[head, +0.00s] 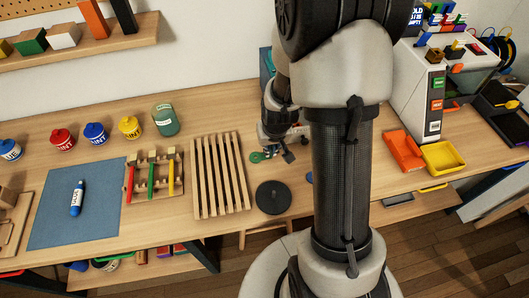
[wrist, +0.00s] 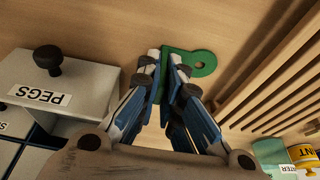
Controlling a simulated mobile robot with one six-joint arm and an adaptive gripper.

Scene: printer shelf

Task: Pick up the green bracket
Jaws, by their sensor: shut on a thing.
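The green bracket (wrist: 200,62) shows in the wrist view as a flat green piece with a rounded, holed end, at or just above the wooden table. My gripper (wrist: 168,62) is shut on its other end, with the fingers on both sides of it. In the head view the green bracket (head: 257,157) sticks out to the left of my gripper (head: 286,154), behind my arm. Part of the bracket is hidden between the fingers. I cannot tell if it is clear of the table.
A wooden slatted rack (head: 220,175) stands left of the gripper, and a round black disc (head: 273,197) lies in front. A grey box marked PEGS (wrist: 65,85) is close to the gripper in the wrist view. Orange (head: 404,151) and yellow (head: 443,158) trays lie to the right.

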